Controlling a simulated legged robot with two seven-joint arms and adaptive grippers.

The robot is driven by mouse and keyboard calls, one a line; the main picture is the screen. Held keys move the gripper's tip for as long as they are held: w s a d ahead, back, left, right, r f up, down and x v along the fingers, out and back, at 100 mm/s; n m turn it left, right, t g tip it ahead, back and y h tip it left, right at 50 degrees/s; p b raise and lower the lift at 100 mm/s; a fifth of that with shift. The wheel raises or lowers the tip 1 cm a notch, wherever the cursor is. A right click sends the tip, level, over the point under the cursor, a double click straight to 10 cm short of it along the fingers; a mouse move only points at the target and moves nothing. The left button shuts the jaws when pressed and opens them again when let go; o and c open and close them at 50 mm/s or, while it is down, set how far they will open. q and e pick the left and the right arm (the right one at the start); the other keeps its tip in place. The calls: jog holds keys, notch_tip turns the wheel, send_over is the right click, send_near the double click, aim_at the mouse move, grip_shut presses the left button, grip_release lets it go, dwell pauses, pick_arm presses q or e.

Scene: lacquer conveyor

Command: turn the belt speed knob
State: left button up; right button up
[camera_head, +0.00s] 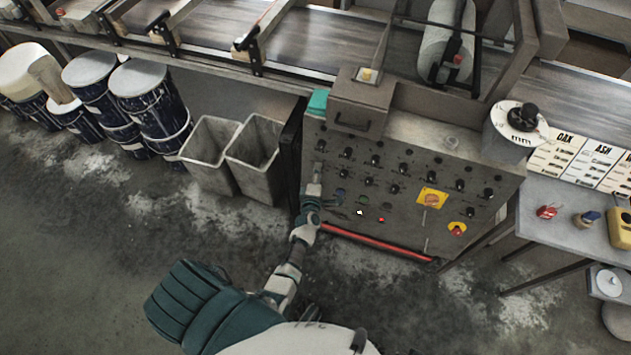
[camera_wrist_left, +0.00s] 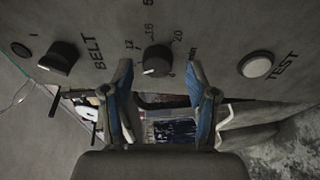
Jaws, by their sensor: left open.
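In the left wrist view, a round black knob (camera_wrist_left: 156,60) with a scale of numbers around it sits on the grey panel (camera_wrist_left: 215,30), to the right of the word BELT. My left gripper (camera_wrist_left: 158,75) is open. Its two blue-lined fingers stand on either side of the knob, with a gap showing on both sides. I cannot tell how deep the tips are. In the head view, my left gripper (camera_head: 316,170) is at the left part of the control panel (camera_head: 410,222); the knob cannot be made out there. My right gripper is not seen.
A black selector switch (camera_wrist_left: 59,57) and a pale TEST button (camera_wrist_left: 257,66) flank the knob. Other black knobs, a yellow-backed switch (camera_head: 432,198) and a red bar (camera_head: 375,243) are on the panel. Grey bins (camera_head: 255,150) stand left; a side table (camera_head: 560,225) stands right.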

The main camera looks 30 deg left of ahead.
pick_arm(q)
jog(key=v, duration=1.1)
jog(key=shift+s, duration=0.25)
jog(key=shift+d+f, duration=0.1)
jog(key=shift+f, duration=0.05)
jog(key=s+d+f+m+g+h+p, duration=0.1)
jog(key=s+d+f+m+g+h, duration=0.15)
jog(key=d+f+m+h, duration=0.3)
jog(key=s+d+f+m+g+h+p, duration=0.1)
jog(key=s+d+f+m+g+h, duration=0.1)
jog(key=s+d+f+m, duration=0.45)
jog(key=s+a+f+m+g+p, duration=0.1)
jog(key=s+f+m+g, duration=0.3)
jog(key=s, duration=0.6)
jog(key=s+a+f+m+g+p, duration=0.1)
jog(key=s+f+m+g, duration=0.4)
jog(key=s, duration=0.6)
notch_tip(320, 180, down, 2)
jog(key=a+m, duration=0.1)
jog(key=m, duration=0.2)
jog(key=shift+m, duration=0.4)
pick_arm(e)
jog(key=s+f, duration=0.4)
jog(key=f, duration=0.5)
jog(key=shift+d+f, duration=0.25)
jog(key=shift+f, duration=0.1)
